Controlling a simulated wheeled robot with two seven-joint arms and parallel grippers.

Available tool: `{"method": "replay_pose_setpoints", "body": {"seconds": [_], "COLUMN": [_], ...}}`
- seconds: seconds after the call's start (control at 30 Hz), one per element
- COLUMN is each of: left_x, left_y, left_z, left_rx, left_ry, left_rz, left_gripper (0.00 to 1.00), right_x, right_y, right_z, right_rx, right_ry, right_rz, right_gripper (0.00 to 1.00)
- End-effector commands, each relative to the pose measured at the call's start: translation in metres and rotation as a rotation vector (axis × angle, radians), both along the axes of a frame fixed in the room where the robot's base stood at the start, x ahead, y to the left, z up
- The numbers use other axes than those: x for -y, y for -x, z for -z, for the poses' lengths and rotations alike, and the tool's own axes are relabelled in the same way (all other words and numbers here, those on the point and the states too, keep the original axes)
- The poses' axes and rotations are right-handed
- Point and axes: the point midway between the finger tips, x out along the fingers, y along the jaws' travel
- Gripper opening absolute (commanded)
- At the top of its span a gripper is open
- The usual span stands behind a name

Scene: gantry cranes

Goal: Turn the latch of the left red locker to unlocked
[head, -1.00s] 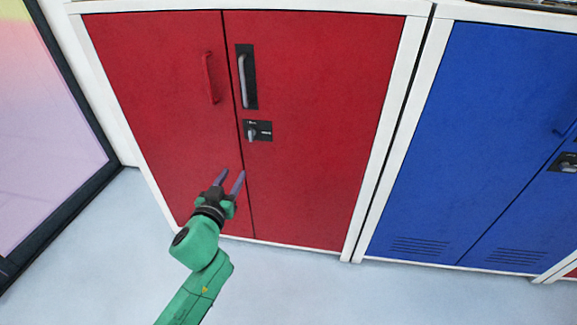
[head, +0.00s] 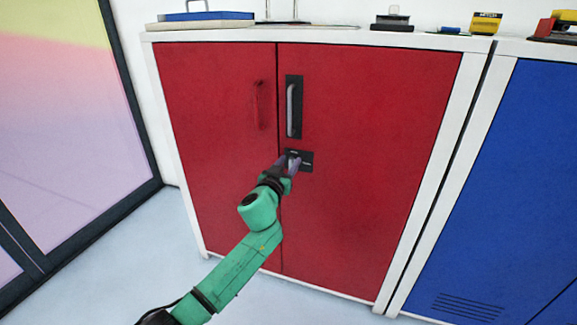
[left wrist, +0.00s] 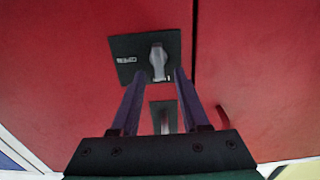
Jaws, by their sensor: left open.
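The left red locker (head: 375,185) has two shut red doors. Its latch, a black plate (head: 307,162) with a grey knob, is on the right door below the long grey handle (head: 291,108). In the left wrist view the plate (left wrist: 128,60) appears upside down, with the knob (left wrist: 158,64) lengthwise along the picture's vertical. The plate's lettering is too small to read. My left gripper (head: 294,161) is open in front of the latch. In the left wrist view its purple fingertips (left wrist: 158,74) are on either side of the knob's end; contact cannot be told. My right gripper is out of view.
A blue locker (head: 500,190) stands close on the right. A red handle (head: 258,104) is on the left red door. Trays and small items, including a yellow one (head: 486,23), lie on the white top. A glass panel (head: 65,110) is at the left. The floor in front is clear.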

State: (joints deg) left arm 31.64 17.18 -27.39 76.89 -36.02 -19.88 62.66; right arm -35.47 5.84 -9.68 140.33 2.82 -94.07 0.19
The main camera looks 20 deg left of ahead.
Motion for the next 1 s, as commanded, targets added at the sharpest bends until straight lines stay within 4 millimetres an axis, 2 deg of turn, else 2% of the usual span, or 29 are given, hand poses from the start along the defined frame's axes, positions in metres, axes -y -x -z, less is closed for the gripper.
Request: {"method": "replay_pose_setpoints", "body": {"seconds": [0.13, 0.23, 0.27, 0.67, 1.0], "left_x": [0.0001, 0.0001, 0.0000, 0.0005, 0.0042], "left_y": [0.0003, 0.0004, 0.0004, 0.0006, 0.0009], "left_z": [-0.0002, -0.0001, -0.0001, 0.0000, 0.0005], "left_rx": [0.000, 0.000, 0.000, 0.002, 0.013], "left_ry": [0.000, 0.000, 0.000, -0.028, -0.214], "left_rz": [0.000, 0.000, 0.000, 0.000, 0.001], "left_gripper": [0.45, 0.07, 0.00, 0.00, 0.00], "right_x": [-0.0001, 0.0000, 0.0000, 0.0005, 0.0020], "right_y": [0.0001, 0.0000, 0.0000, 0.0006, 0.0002], "right_z": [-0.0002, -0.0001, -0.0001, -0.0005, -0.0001], "right_rx": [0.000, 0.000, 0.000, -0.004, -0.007], "right_ry": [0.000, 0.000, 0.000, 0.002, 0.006], "right_rz": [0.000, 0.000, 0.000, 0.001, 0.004], "right_gripper": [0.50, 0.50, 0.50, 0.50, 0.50]}}
